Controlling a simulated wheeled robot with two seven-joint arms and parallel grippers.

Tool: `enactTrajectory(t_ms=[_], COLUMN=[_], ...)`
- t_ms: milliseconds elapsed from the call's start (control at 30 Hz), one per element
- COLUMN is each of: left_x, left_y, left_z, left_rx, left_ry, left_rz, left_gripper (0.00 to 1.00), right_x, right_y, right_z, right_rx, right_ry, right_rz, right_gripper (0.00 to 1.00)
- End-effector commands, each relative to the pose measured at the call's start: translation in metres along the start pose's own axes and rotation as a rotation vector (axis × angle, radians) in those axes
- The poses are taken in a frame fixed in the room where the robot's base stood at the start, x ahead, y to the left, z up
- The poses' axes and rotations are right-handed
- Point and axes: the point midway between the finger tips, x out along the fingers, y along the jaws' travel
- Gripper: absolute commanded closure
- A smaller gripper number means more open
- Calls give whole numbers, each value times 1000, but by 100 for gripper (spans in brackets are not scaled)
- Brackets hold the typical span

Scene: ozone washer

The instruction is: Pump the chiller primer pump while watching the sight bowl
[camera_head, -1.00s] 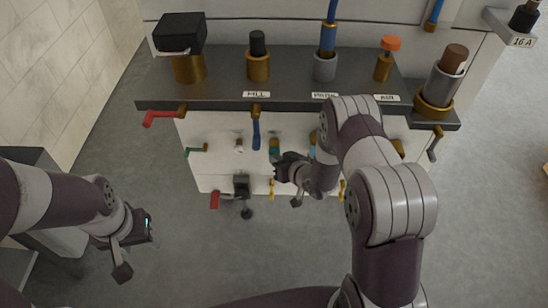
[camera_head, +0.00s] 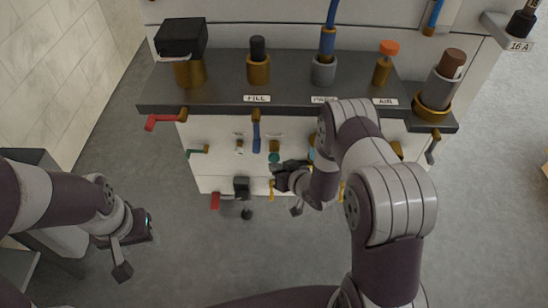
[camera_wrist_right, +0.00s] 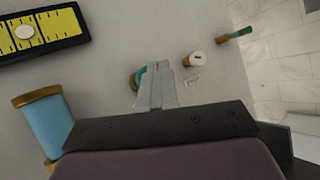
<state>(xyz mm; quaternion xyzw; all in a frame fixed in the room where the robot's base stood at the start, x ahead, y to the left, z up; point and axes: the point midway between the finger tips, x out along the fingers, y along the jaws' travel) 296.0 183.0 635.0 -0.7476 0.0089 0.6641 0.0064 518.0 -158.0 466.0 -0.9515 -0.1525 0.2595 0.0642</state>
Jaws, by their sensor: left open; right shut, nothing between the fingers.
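A teal round knob with a brass ring (camera_head: 274,158), which looks like the primer pump, is on the white cabinet front. In the right wrist view the teal knob (camera_wrist_right: 134,80) is partly hidden behind my fingers. My right gripper (camera_head: 276,175) is just below it in the head view. Its fingers (camera_wrist_right: 157,72) are shut with nothing between them; I cannot tell whether they touch the knob. A light-blue cylinder with brass ends (camera_wrist_right: 45,125), likely the sight bowl, is at the left in the wrist view. My left gripper (camera_head: 146,228) is open and empty, away from the cabinet.
A yellow gauge (camera_wrist_right: 45,35) and a white round knob (camera_wrist_right: 196,59) flank my fingers. A blue lever (camera_head: 256,137), a red lever (camera_head: 163,121) and a black pedal (camera_head: 241,186) are on the cabinet. The dark shelf (camera_head: 220,92) overhangs above.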

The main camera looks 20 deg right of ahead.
Motion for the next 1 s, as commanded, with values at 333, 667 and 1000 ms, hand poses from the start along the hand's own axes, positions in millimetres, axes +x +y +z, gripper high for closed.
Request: enactTrajectory(t_ms=[333, 667, 1000], left_x=[-2, -14, -19], left_y=[0, 0, 0], left_z=[0, -2, -2], left_rx=[0, 0, 0], left_ry=[0, 0, 0], left_rz=[0, 0, 0], left_gripper=[46, 46, 46], right_x=[-3, -23, -38], right_y=[-2, -16, -28], right_z=[3, 15, 28], right_rx=[1, 2, 1], right_ry=[-1, -4, -2], right_rz=[0, 0, 0], right_gripper=[100, 100, 100])
